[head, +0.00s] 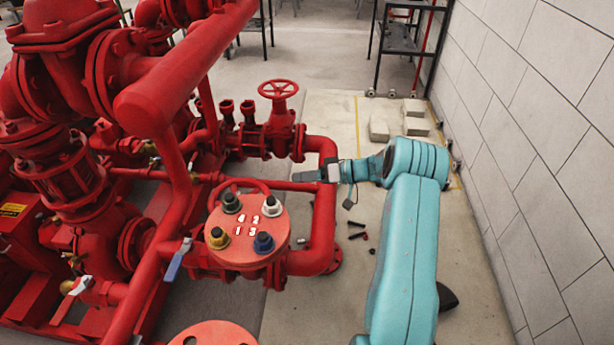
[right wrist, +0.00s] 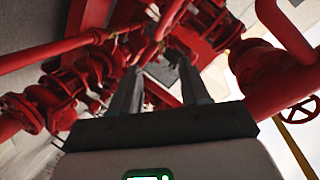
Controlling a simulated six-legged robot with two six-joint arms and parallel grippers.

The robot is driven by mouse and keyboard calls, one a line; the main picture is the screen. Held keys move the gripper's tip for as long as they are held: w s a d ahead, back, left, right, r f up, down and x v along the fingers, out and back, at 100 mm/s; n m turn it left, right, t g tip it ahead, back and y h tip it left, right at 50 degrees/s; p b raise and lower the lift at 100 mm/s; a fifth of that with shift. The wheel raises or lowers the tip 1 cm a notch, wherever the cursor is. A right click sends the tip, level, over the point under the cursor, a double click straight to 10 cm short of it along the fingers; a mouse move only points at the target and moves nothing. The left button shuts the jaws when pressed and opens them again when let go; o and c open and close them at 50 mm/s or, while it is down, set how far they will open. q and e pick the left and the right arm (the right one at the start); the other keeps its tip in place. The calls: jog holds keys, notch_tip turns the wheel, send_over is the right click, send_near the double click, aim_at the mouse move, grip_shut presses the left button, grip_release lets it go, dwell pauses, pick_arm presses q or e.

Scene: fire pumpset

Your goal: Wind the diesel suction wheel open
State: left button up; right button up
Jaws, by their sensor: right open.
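A red spoked handwheel (head: 278,90) stands on top of a valve on the red pipework, beyond my right gripper in the head view. Part of a second red ring (head: 238,186) shows behind a round red plate (head: 248,232) with coloured knobs. I cannot tell by label which wheel is the diesel suction one. My right gripper (head: 300,174) reaches left over the pipes, below and in front of the upright wheel, apart from it. In the right wrist view its jaws (right wrist: 160,68) are open and empty; a red wheel (right wrist: 299,116) shows at the right edge. My left gripper is out of view.
Red pumps and pipes fill the left side, with a thick pipe (head: 185,68) crossing high. A blue-handled lever (head: 178,260) sits low. Grey blocks (head: 415,127) and small loose parts (head: 357,225) lie on the floor. A dark rack (head: 402,40) and a tiled wall (head: 545,130) bound the right.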

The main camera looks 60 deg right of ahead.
jog(key=shift+s+d, duration=0.1)
jog(key=shift+s, duration=0.15)
jog(key=shift+c, duration=0.3)
